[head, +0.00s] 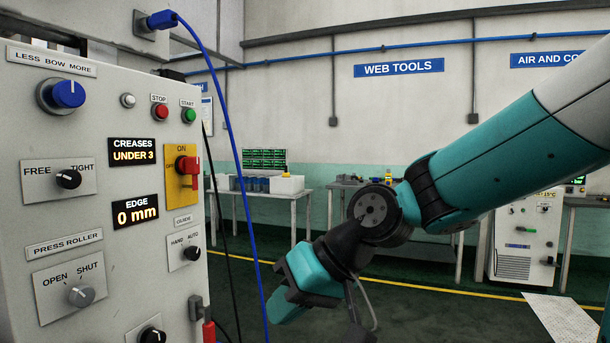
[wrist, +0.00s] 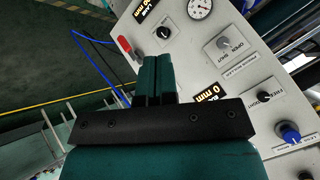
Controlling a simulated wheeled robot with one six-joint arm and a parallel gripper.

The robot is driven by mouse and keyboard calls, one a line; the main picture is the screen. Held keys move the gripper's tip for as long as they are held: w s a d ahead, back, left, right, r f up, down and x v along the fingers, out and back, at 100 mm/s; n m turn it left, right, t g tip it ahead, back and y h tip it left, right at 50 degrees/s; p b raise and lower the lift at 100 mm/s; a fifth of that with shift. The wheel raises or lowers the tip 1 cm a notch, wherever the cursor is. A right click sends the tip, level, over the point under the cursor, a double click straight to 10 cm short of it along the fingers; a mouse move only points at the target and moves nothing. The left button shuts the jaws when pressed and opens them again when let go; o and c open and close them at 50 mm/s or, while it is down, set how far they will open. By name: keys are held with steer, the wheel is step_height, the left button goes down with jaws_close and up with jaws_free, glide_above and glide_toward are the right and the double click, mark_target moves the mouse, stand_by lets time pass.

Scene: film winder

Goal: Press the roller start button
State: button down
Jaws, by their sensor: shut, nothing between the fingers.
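The green START button (head: 190,115) sits near the upper right of the grey control panel (head: 115,215), under a START label. The red STOP button (head: 160,111) is just left of it. My gripper (head: 284,312) hangs low, right of the panel in the head view, well below and apart from the START button. In the wrist view my gripper (wrist: 155,60) shows its two dark teal fingers shut together with nothing between them. The panel (wrist: 240,70) also shows there, but I cannot see the START button in that view.
A blue cable (head: 240,180) hangs between the panel and my arm. The panel carries a red rotary switch (head: 187,165), a blue knob (head: 68,94) and a PRESS ROLLER OPEN/SHUT knob (head: 81,295). Tables stand at the back wall.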

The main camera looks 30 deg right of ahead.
steer(key=s+a+f+n+g+h, duration=0.1)
steer(key=s+a+f+n+g, duration=0.1)
steer(key=s, duration=0.4)
steer(key=s+a+f+n+g+h, duration=0.1)
steer(key=s+a+f+n+g, duration=0.2)
steer(key=s, duration=0.4)
steer(key=shift+a+f+n+g, duration=0.45)
steer(key=shift+a+n, duration=0.35)
steer(key=shift+a, duration=0.35)
steer(key=shift+r, duration=0.1)
